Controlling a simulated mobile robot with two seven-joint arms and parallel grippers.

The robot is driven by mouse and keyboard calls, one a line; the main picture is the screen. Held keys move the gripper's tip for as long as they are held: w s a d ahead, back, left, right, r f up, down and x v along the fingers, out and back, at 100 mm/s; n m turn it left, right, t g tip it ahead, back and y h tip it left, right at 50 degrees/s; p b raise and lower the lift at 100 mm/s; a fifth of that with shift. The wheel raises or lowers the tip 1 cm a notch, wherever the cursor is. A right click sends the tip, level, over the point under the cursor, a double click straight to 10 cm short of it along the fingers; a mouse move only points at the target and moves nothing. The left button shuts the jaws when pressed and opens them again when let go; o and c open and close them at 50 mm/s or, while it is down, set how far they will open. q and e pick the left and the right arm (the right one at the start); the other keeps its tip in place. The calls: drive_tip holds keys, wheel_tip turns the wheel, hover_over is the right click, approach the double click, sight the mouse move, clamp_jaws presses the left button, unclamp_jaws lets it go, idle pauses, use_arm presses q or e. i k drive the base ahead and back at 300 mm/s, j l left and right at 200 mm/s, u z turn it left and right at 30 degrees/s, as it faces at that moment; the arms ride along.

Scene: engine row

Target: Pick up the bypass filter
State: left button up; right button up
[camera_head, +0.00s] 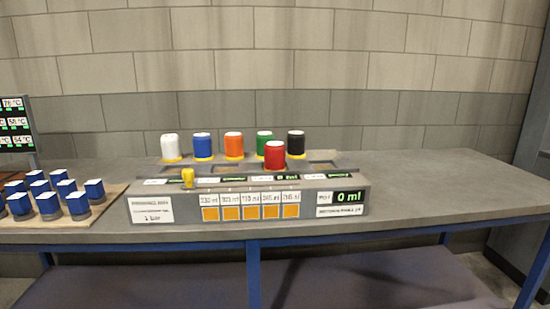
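A row of coloured canisters stands on a grey console (350,183): a white canister (171,146), a blue canister (202,145), an orange canister (234,145), a green canister (264,143) and a black canister (296,143). A red canister (274,155) stands nearer the front of the console. I see no readable label naming the bypass filter, so I cannot tell which thing it is. Neither of my grippers shows in the head view.
A yellow knob-like part (187,178) sits at the console's front left. Several blue, white-topped blocks (95,190) stand on a brown board (113,192) at left, below a display (15,125). The grey table (440,180) is clear right of the console. A block wall stands behind.

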sight(274, 151)
drive_tip(key=i+l, duration=0.5)
drive_tip(key=i+l+u, duration=0.1)
drive_tip(key=i+l, duration=0.35)
drive_tip(key=l, duration=0.2)
